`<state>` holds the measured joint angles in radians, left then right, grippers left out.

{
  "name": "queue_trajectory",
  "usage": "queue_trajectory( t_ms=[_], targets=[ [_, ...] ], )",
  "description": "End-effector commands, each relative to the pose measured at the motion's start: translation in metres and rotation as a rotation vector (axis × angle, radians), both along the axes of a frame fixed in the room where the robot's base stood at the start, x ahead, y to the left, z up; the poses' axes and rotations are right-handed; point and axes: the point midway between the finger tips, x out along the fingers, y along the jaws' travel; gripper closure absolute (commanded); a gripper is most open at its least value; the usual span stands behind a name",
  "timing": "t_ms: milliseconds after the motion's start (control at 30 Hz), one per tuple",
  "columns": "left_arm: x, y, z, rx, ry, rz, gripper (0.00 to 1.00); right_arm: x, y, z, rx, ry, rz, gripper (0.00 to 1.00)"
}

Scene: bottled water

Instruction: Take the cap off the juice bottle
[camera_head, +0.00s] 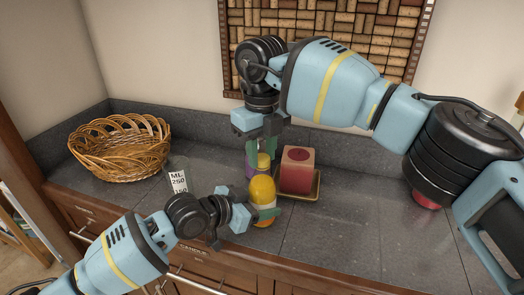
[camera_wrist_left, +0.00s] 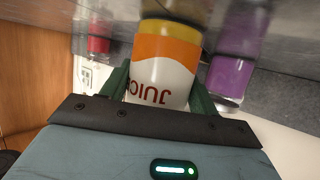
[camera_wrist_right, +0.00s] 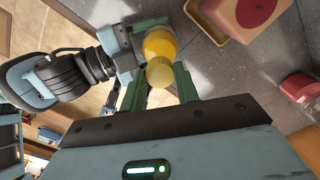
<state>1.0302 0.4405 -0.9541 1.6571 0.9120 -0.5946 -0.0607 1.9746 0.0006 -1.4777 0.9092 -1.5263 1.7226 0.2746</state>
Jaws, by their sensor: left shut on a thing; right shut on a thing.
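The juice bottle (camera_head: 262,189) is yellow with an orange and white label and stands upright on the grey counter. In the left wrist view its label (camera_wrist_left: 163,72) sits between green fingers. My left gripper (camera_head: 262,213) is shut around the bottle's lower body from the left. The yellow cap (camera_head: 263,160) is at the bottle's top; it also shows in the right wrist view (camera_wrist_right: 160,76). My right gripper (camera_head: 262,154) points down from above and is shut on the cap. The cap is in line with the bottle; I cannot tell whether it is still seated on the neck.
A red block (camera_head: 298,178) on a small yellow tray (camera_head: 301,196) stands close right of the bottle. A purple bottle (camera_wrist_left: 232,76) is close behind. A clear measuring cup (camera_head: 178,177) and a wicker basket (camera_head: 119,150) are to the left.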

Motion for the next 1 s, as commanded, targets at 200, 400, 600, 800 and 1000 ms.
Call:
queue_trajectory(
  t_ms=[200, 400, 600, 800, 1000],
  targets=[
    [-0.0001, -0.0005, 0.0002, 0.0, 0.0, -0.001, 1.0, -0.0007, 0.001, 0.0001, 0.001, 0.001, 0.348, 0.96],
    [-0.0001, -0.0004, 0.0002, 0.0, 0.0, -0.001, 1.0, -0.0009, 0.0009, 0.0003, 0.001, 0.0, 0.669, 0.96],
    [-0.0001, -0.0004, 0.0002, 0.0, 0.0, -0.001, 1.0, -0.0011, 0.0008, 0.0005, 0.001, 0.001, 0.989, 0.96],
    [-0.0001, -0.0004, 0.0002, -0.001, 0.001, -0.001, 1.0, -0.0013, 0.0007, 0.0006, 0.002, 0.002, 1.311, 0.96],
    [0.0, -0.0004, 0.0002, -0.001, 0.001, -0.001, 1.0, -0.0013, 0.0005, 0.0009, 0.002, 0.001, 1.632, 0.96]
  ],
)
